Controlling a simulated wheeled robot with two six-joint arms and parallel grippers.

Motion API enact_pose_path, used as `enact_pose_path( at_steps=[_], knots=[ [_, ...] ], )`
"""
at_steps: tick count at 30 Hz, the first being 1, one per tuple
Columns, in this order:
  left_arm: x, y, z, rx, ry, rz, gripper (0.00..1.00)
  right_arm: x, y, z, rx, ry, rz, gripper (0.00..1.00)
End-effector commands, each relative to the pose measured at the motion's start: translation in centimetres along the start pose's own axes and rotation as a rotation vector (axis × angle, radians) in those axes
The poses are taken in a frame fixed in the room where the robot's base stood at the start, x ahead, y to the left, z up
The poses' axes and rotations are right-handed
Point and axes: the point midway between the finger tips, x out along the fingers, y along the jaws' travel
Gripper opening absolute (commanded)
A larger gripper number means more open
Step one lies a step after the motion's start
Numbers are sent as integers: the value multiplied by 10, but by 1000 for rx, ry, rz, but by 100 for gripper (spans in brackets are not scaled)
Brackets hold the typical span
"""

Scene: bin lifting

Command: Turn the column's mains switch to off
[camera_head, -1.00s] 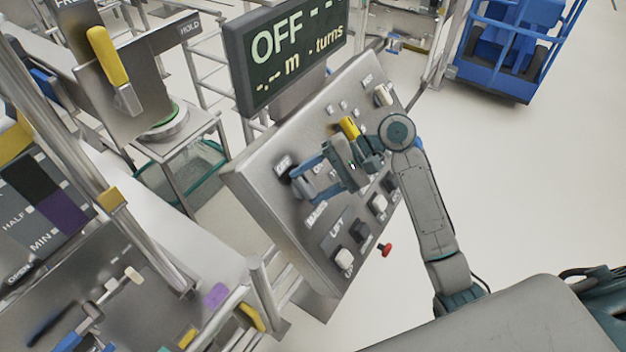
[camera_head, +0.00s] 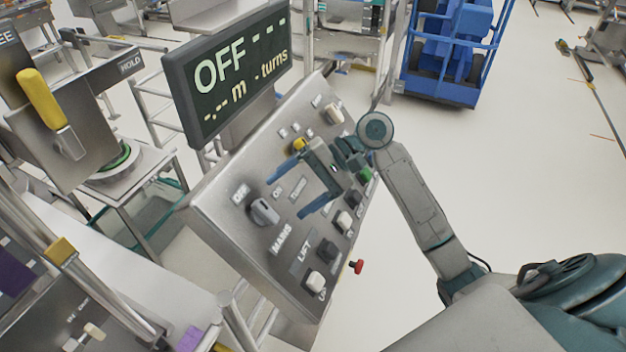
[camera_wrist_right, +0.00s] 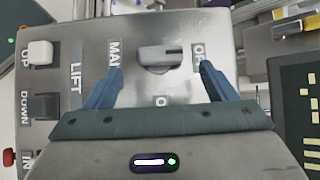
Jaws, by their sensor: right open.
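The mains switch (camera_head: 264,212) is a grey knob on the sloping steel panel (camera_head: 222,217), with a MAINS label beside it and OFF and ON labels above it. In the right wrist view, the knob (camera_wrist_right: 158,58) has a dark pointer line facing the OFF label at its right. The display (camera_head: 228,75) above the panel reads OFF. My right gripper (camera_head: 286,212) is open and empty, its blue fingers off to the right of the knob and apart from it. In the wrist view the knob shows between and beyond the fingertips (camera_wrist_right: 160,67). My left gripper is out of view.
The panel also carries a yellow knob (camera_head: 299,145), a green button (camera_head: 365,174), several black and white buttons, and a red knob (camera_head: 356,267) at its edge. A yellow-handled lever (camera_head: 42,100) stands at left. A blue cart (camera_head: 442,52) stands behind; open floor lies right.

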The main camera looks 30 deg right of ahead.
Motion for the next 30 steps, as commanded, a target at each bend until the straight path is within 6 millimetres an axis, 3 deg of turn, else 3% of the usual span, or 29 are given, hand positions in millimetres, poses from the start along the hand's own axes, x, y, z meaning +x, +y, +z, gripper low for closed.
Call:
enact_pose_path(
  at_steps=[6, 12, 30],
  knots=[
    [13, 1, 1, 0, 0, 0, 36, -32, 2, -1, -2, 3, 3, 78],
    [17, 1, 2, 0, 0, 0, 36, -49, 1, -1, -2, 1, 1, 78],
    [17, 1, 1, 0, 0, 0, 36, -54, 0, 0, -1, -1, 0, 78]
  ],
)
